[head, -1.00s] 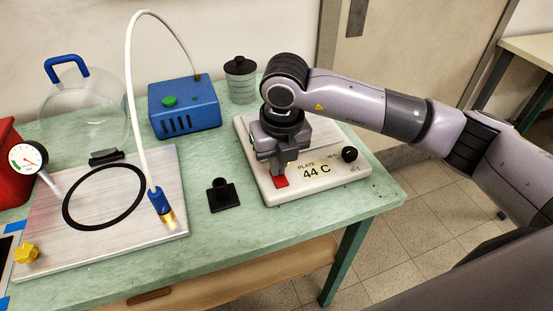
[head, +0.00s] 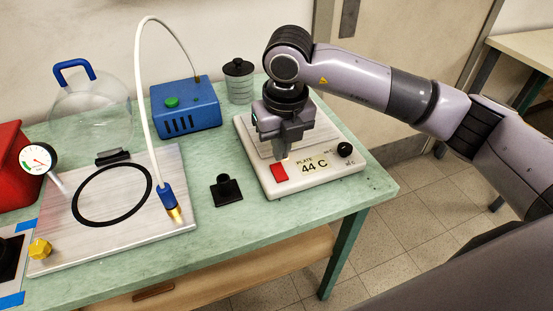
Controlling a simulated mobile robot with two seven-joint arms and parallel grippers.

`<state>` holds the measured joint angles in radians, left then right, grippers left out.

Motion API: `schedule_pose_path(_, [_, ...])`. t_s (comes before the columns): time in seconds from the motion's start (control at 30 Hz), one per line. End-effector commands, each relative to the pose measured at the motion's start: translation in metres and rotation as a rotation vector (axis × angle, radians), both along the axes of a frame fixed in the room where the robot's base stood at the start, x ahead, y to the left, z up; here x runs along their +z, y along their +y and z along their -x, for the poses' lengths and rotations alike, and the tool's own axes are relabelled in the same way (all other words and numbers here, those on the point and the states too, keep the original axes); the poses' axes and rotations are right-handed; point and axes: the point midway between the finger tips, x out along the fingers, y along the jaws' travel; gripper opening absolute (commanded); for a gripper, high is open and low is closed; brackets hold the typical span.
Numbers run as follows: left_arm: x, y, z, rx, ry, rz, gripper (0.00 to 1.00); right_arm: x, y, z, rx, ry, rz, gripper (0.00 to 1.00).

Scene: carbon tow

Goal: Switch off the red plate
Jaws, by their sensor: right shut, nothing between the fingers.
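The hot plate (head: 312,181) is a white slab at the right end of the green table. Its front carries a red switch (head: 279,172), a label reading "PLATE 44 C" and a black knob (head: 345,149). My right gripper (head: 284,157) points down above the plate, just behind the red switch, and is shut and empty. The switch shows fully, with the fingertips apart from it. The gripper hides part of the plate's top. My left gripper is not in view.
A blue pump box (head: 185,107) with a green button and a lidded jar (head: 239,81) stand behind. A black block (head: 226,191) lies left of the plate. A metal board (head: 120,235) with a black ring and white hose (head: 143,110) fills the left. Free tabletop lies in front.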

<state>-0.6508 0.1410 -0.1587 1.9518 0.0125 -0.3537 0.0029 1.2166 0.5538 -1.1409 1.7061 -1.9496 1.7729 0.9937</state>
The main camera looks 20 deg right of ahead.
Motion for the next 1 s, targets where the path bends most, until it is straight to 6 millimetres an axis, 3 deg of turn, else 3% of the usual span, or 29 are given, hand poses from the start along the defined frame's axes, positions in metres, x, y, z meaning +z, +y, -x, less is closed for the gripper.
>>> schedule_pose_path(0.2, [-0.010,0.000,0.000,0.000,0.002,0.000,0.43,0.052,0.001,0.005,0.002,-0.011,-0.003,0.00])
schedule_pose_path(0.4, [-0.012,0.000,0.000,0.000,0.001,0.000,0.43,0.080,0.001,0.009,0.001,-0.009,-0.002,0.00])
schedule_pose_path(1.0, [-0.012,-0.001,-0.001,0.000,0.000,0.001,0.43,0.088,-0.005,0.010,-0.010,-0.008,-0.002,0.00])
